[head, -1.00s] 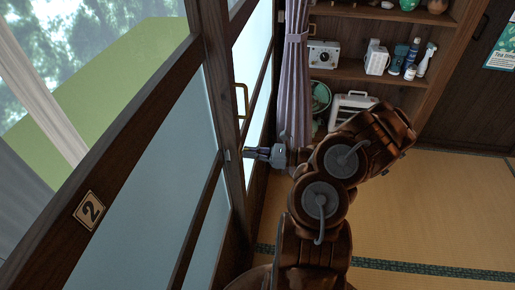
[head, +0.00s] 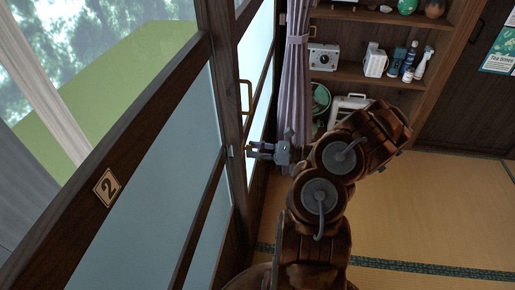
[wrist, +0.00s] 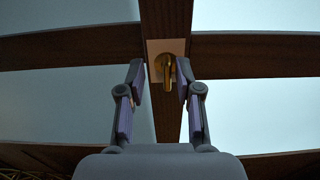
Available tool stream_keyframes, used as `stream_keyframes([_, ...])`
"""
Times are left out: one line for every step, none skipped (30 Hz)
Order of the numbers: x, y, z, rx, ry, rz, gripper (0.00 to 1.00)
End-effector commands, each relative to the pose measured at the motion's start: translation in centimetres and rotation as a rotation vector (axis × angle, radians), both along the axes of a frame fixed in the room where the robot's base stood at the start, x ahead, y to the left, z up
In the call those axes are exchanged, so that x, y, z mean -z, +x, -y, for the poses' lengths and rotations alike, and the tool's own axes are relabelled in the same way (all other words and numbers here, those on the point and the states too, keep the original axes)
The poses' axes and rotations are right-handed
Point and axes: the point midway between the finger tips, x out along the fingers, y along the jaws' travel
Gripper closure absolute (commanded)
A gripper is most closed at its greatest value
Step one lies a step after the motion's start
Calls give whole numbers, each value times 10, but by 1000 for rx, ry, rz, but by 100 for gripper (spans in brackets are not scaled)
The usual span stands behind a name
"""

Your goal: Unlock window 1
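A brass lock lever (wrist: 168,72) on a pale square plate (wrist: 157,48) sits on the dark wooden upright where window frames meet. In the wrist view the lever hangs down between my gripper's two fingertips (wrist: 160,72). The fingers are apart, one on each side of the lever, and I see no clear contact. In the head view my gripper (head: 250,151) points left at the upright, close to a small light plate (head: 231,152) on its edge. The near window carries a plate marked 2 (head: 107,187). No plate marked 1 shows.
A brass handle (head: 246,96) stands on the frame above my gripper. A lilac curtain (head: 296,80) hangs just right of it. Behind are wooden shelves (head: 347,69) with bottles and boxes. Tatami floor (head: 430,220) lies clear to the right.

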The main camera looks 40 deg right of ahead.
Motion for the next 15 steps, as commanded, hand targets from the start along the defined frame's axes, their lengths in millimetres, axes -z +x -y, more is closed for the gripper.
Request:
stream_keyframes([2, -4, 6, 3, 1, -1, 66])
stream_keyframes([2, -6, 10, 3, 2, -1, 66])
stream_keyframes([3, -11, 16, 4, 4, -2, 66])
stream_keyframes([3, -14, 21, 4, 3, -3, 66])
stream_keyframes([4, -18, 26, 5, 2, -4, 66])
stream_keyframes([5, -24, 33, 6, 2, -6, 66])
stream_keyframes([5, -28, 37, 5, 5, -7, 66])
stream_keyframes([6, -32, 40, 3, 7, -6, 66])
stream_keyframes([5, -38, 46, 2, 8, -5, 66])
stream_keyframes([6, -42, 51, 3, 9, -7, 66])
stream_keyframes([6, -46, 55, 3, 9, -8, 66])
stream_keyframes([7, -51, 60, 3, 7, -9, 66])
stream_keyframes([7, -54, 64, 2, 6, -8, 66])
stream_keyframes([7, -57, 67, 2, 7, -7, 66])
stream_keyframes([6, -62, 70, 1, 9, -7, 66])
